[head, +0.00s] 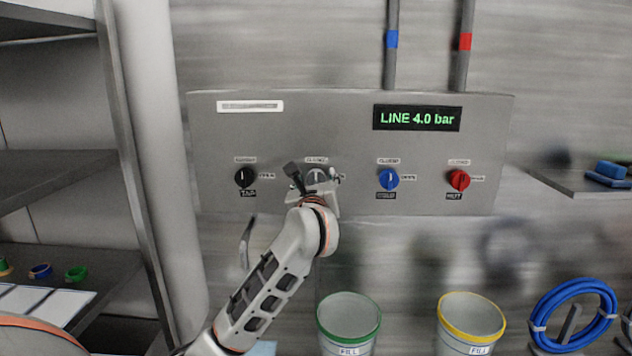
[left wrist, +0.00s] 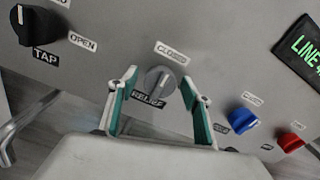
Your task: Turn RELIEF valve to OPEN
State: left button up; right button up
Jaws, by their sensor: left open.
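The grey RELIEF knob (left wrist: 160,80) is on the panel, with a CLOSED label above it and a RELIEF label (left wrist: 148,99) below it in the left wrist view. Its white mark points up toward the CLOSED label. My left gripper (left wrist: 160,88) is open, with one finger on each side of the knob; I cannot tell whether either finger touches it. In the head view my left gripper (head: 318,183) is in front of the panel and covers most of the RELIEF knob. My right gripper is not in view.
A black TAP knob (head: 244,177) is to the left. A blue knob (head: 388,179) and a red knob (head: 459,181) are to the right. The display (head: 417,118) reads LINE 4.0 bar. A green-rimmed bucket (head: 348,318) and a yellow-rimmed bucket (head: 470,320) stand below.

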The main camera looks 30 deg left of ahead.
pick_arm(q)
jog(key=c, duration=1.1)
